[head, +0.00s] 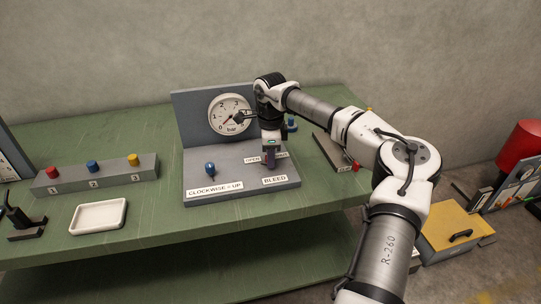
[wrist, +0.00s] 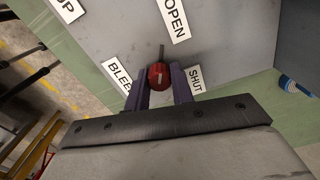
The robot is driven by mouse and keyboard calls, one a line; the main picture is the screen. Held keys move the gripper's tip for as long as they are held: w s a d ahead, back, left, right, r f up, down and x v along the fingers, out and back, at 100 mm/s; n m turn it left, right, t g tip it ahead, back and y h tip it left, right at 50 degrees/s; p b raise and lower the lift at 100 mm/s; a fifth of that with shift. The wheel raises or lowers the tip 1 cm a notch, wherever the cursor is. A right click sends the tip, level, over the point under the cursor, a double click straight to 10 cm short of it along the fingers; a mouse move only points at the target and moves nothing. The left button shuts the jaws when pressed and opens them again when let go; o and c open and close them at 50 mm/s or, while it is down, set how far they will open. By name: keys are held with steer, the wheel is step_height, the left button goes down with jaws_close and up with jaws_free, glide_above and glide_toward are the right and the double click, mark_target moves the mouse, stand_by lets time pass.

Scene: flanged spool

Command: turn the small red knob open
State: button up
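The small red knob (wrist: 159,76) shows in the wrist view between the two dark purple fingers of my gripper (wrist: 160,88). Both fingers meet its sides, and my gripper looks shut on it. A thin grey bar (wrist: 162,51) stands out beyond the knob, near the OPEN label (wrist: 174,18). The SHUT label (wrist: 196,80) lies right of the knob and the BLEED label (wrist: 120,75) lies left. In the head view my gripper (head: 270,160) points down at the grey panel (head: 235,182), and it hides the knob.
A pressure gauge (head: 230,114) stands on the panel's upright back. A blue knob (head: 210,168) is left of my gripper. A button box (head: 95,174) and a white tray (head: 98,217) are farther left on the green table (head: 150,225).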

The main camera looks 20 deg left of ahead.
steer(key=o, duration=0.4)
step_height(320, 180, up, 14)
steer(key=shift+f+b, duration=0.1)
steer(key=shift+b, duration=0.95)
